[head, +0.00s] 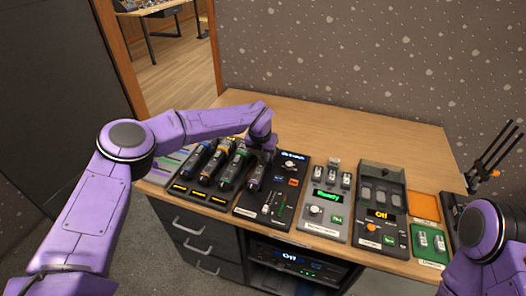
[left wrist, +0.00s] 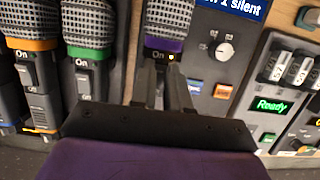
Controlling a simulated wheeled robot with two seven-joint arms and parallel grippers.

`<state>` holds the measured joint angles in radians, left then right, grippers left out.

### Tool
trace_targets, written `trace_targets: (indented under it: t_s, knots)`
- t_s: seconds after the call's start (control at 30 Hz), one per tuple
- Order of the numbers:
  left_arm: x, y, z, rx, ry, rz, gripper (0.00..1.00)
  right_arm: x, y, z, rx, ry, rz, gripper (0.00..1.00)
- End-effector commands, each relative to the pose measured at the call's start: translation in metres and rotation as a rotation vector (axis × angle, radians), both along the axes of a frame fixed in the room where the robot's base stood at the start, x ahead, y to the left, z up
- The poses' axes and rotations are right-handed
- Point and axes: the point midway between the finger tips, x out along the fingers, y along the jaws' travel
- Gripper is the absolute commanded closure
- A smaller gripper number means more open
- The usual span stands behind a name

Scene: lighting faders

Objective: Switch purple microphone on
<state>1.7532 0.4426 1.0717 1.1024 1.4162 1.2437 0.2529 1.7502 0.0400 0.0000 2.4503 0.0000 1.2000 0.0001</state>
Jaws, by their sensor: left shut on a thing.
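My left gripper (left wrist: 163,85) is shut around the microphone's dark body just below these marks. In the head view my left gripper (head: 258,152) covers much of the microphone (head: 254,180). The switch itself is largely hidden between the fingers. My right arm enters at the lower right, but its gripper is out of view.
Microphones with green (left wrist: 89,54), orange (left wrist: 34,45) and blue bands lie to the left. A "Ready" box (head: 328,199) and an "Off" box (head: 380,212) stand farther right. The desk's back is clear.

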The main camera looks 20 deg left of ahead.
Motion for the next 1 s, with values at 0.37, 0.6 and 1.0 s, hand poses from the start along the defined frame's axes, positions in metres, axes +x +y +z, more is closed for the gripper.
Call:
trace_targets:
  t_s: [0.37, 0.6, 1.0]
  knots:
    - [0.0041, 0.0001, 0.0008, 0.0, 0.134, 0.001, 1.0, 0.0001, 0.0, 0.0069, 0.0, 0.0, 0.0, 1.0]
    - [0.004, -0.0003, 0.0007, 0.0, 0.134, 0.0, 0.81, 0.0001, 0.0, 0.0067, 0.0, 0.0, 0.0, 1.0]
    - [0.0037, -0.0011, 0.0037, 0.0, 0.133, -0.002, 0.58, 0.0001, 0.0, 0.0054, 0.0, 0.0, 0.0, 1.0]
